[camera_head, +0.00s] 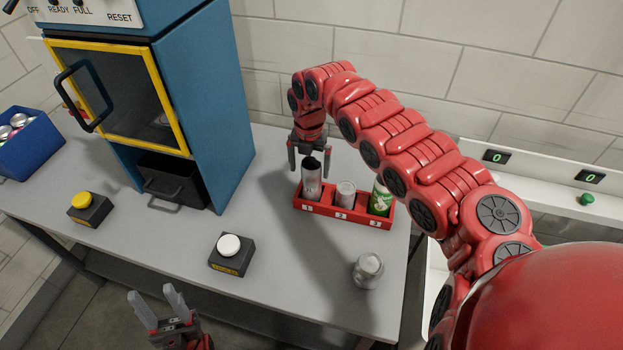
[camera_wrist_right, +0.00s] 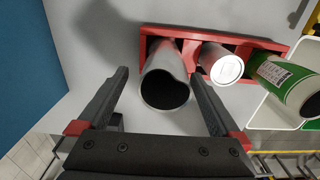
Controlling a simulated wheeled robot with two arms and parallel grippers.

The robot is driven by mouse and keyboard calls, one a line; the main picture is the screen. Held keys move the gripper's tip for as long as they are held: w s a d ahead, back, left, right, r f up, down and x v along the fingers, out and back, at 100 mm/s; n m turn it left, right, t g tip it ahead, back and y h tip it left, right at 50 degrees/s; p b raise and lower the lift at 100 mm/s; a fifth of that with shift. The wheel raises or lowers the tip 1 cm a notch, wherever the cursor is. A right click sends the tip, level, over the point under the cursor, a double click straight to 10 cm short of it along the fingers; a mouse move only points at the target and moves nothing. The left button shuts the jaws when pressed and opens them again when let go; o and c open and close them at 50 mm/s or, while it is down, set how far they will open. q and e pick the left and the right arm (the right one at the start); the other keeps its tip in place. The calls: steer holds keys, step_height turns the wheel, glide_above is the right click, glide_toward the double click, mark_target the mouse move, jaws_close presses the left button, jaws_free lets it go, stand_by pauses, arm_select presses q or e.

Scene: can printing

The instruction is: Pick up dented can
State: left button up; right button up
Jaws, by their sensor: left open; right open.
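A grey can (camera_head: 311,180) with an open, dented rim stands in slot 1 of the red rack (camera_head: 340,213). In the right wrist view the dented can (camera_wrist_right: 163,88) appears between the two fingers of my right gripper (camera_wrist_right: 160,76), its rim bent inward. My right gripper (camera_head: 309,160) is open, pointing down at the top of this can; I cannot tell whether a finger touches it. A silver can (camera_head: 345,194) stands in slot 2 and a green-and-white can (camera_head: 381,197) in slot 3. My left gripper (camera_head: 160,304) is open and empty before the table's front edge.
A blue machine (camera_head: 215,100) with a yellow-framed door stands left of the rack. Yellow (camera_head: 82,200) and white (camera_head: 229,245) button boxes sit on the table. A lone silver can (camera_head: 368,268) stands front right. A blue bin (camera_head: 35,150) with cans is far left.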

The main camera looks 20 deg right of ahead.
steer(key=shift+s+d+f+p, duration=0.1)
steer(key=shift+f+p, duration=0.2)
steer(key=shift+p, duration=0.1)
step_height(320, 180, down, 4)
steer(key=shift+d+r+p, duration=0.15)
steer(key=shift+p, duration=0.75)
steer(key=shift+f, duration=0.25)
jaws_close()
